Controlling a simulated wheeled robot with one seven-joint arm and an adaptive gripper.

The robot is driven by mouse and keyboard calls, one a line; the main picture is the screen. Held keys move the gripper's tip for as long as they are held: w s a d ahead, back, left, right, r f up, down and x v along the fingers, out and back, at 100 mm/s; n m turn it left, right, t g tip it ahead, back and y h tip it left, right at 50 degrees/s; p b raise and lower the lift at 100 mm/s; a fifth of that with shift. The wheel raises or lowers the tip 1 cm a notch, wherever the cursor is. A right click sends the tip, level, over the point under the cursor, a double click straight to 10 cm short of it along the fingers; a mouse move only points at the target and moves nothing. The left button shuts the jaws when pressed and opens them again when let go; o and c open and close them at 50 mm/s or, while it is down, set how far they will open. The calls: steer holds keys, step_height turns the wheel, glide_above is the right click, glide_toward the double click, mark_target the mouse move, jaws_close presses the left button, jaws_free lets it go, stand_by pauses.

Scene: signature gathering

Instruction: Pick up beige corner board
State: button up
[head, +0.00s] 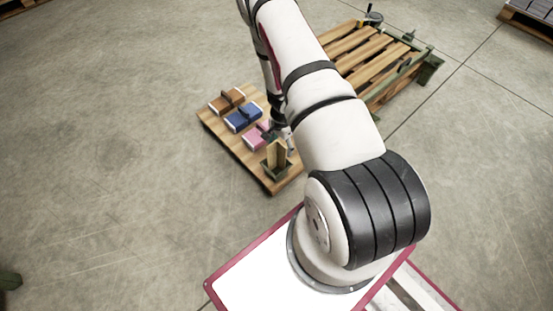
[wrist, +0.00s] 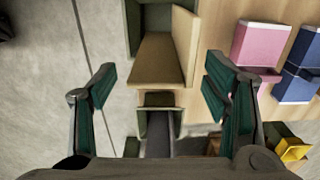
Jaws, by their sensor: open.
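The beige corner board (head: 277,157) stands in a dark green holder (head: 267,172) near the front corner of a low wooden table. In the wrist view the L-shaped beige corner board (wrist: 160,60) is in the upper middle, with the green holder (wrist: 133,20) around part of it. My gripper (wrist: 160,66) is open, its two green-padded fingers apart on the left and right of the board. No contact with the board can be made out. In the head view my gripper (head: 282,133) is small and partly hidden behind my arm.
A yellow object (wrist: 292,150) shows low right in the wrist view. A slatted pallet (head: 375,68) stands behind.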

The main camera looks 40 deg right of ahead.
mark_target(276, 152)
step_height(276, 152, down, 5)
steer(key=b, duration=0.2)
steer(key=shift+a+f+b, duration=0.1)
steer(key=shift+f+b, duration=0.05)
steer(key=shift+b, duration=0.25)
steer(key=c, duration=1.3)
